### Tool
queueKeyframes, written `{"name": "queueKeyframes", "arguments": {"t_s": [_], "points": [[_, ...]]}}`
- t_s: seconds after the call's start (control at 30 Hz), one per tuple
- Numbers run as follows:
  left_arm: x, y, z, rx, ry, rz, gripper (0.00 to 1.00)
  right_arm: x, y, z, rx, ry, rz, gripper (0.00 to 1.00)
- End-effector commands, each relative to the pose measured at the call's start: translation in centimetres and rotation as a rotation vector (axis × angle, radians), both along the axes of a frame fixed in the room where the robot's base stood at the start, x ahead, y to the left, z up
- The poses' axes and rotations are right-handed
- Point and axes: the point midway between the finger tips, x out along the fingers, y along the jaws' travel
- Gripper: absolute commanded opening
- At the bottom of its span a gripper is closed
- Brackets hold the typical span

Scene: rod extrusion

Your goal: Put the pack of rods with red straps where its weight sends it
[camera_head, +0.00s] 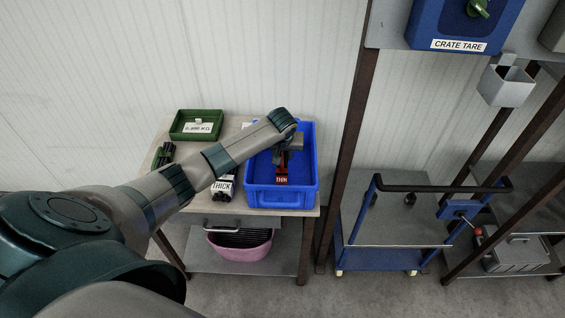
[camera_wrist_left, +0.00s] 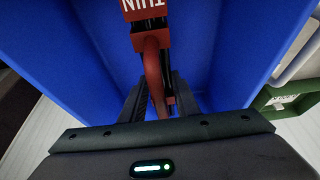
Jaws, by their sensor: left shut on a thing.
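The pack of rods with red straps (camera_head: 281,176) carries a red label reading THIN. It lies within the outline of the blue crate (camera_head: 283,198) on the table. My left gripper (camera_head: 288,150) reaches over the crate from the left and is shut on the pack. In the left wrist view the red strap (camera_wrist_left: 152,65) passes between the dark fingers, with blue crate walls (camera_wrist_left: 80,55) around. I cannot tell whether the pack touches the crate floor. My right gripper is not in view.
A green tray (camera_head: 196,119) with a label stands at the table's back left. A pack labelled THICK (camera_head: 223,187) and dark rods (camera_head: 163,154) lie left of the crate. A pink basin (camera_head: 240,247) is below.

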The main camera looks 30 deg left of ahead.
Motion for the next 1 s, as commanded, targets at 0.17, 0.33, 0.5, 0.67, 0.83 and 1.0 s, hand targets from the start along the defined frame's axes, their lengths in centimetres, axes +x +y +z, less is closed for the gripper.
{"name": "queueKeyframes", "arguments": {"t_s": [0.17, 0.33, 0.5, 0.67, 0.83, 1.0], "points": [[0.0, 0.0, -0.3, 0.000, 0.000, 0.000, 0.00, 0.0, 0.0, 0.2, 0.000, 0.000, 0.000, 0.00], [0.0, 0.0, -2.1, 0.000, 0.001, 0.001, 0.00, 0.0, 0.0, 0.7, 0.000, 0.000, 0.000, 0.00], [0.0, 0.0, -3.9, 0.000, 0.000, 0.000, 0.00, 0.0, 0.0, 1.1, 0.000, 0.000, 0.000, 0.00], [0.0, 0.0, -4.2, 0.000, -0.002, 0.000, 0.00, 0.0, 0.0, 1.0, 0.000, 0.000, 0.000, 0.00], [0.0, 0.0, -4.2, 0.001, -0.001, 0.000, 0.00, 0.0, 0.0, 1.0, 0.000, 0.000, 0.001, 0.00], [0.0, 0.0, -4.5, 0.001, 0.000, 0.000, 0.40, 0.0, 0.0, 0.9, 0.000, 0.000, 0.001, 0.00]]}}
